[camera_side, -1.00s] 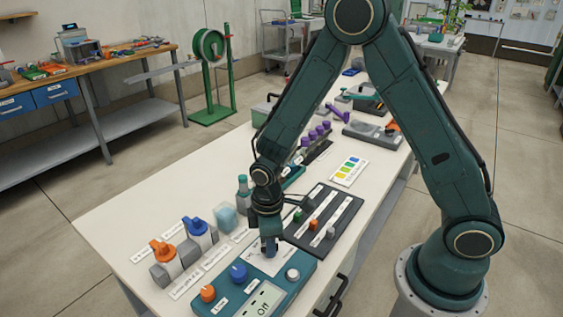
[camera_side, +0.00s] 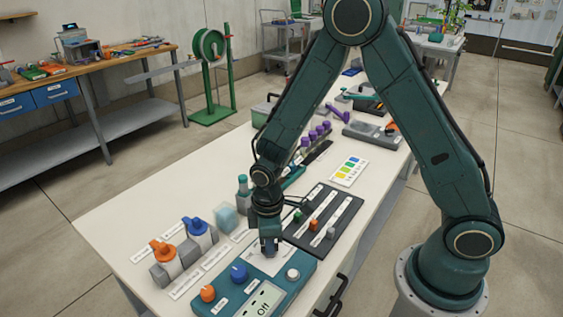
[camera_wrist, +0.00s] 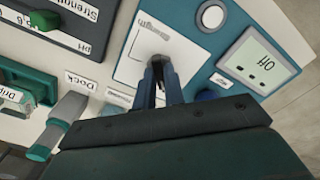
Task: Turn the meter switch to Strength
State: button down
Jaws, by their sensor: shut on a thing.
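The teal meter (camera_side: 283,284) lies at the near end of the white table. Its display (camera_side: 263,299) reads "Off", and the display also shows upside down in the wrist view (camera_wrist: 258,62). A white plate (camera_wrist: 130,72) with a printed label lies at the meter's far side. My gripper (camera_wrist: 157,72) points down there, with its fingers close together on a small grey knob (camera_wrist: 158,61). The fingers hide most of this knob. My gripper (camera_side: 268,247) hides it in the side view. A pale round knob (camera_side: 293,274) sits beside it on the meter.
Blue (camera_side: 197,226) and orange (camera_side: 162,250) valves stand left.

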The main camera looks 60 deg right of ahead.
jog(key=m, duration=0.6)
jog(key=shift+m, duration=0.4)
jog(key=m, duration=1.1)
jog(key=shift+m, duration=0.4)
jog(key=m, duration=0.4)
jog(key=shift+r+m, duration=0.1)
jog(key=shift+m, duration=0.3)
jog(key=c, duration=1.5)
grip_release()
